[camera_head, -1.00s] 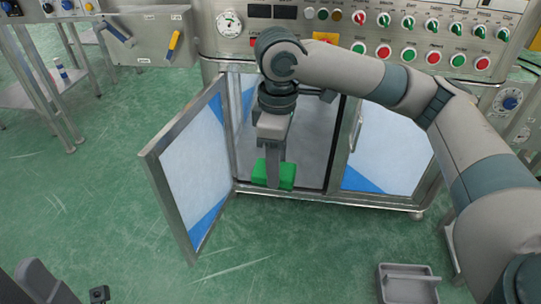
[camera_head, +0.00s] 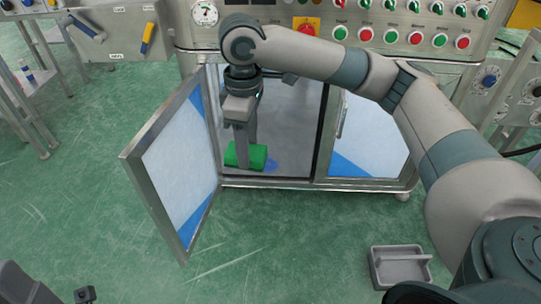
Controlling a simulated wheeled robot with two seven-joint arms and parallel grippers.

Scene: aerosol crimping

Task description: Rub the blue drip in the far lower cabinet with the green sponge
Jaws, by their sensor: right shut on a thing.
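My right gripper (camera_head: 243,152) points down and is shut on the green sponge (camera_head: 257,157). It holds the sponge low in the open doorway of the lower cabinet (camera_head: 293,130). A blue drip (camera_head: 271,166) shows on the cabinet floor just right of the sponge; part of it may be hidden behind the sponge. I cannot tell whether the sponge touches the floor. My left gripper is not clearly in view.
The left cabinet door (camera_head: 178,165) stands open towards me, close to the left of my right gripper. The right door (camera_head: 365,135) is shut. A grey tray (camera_head: 400,268) lies on the green floor at the lower right. The control panel (camera_head: 400,22) is above.

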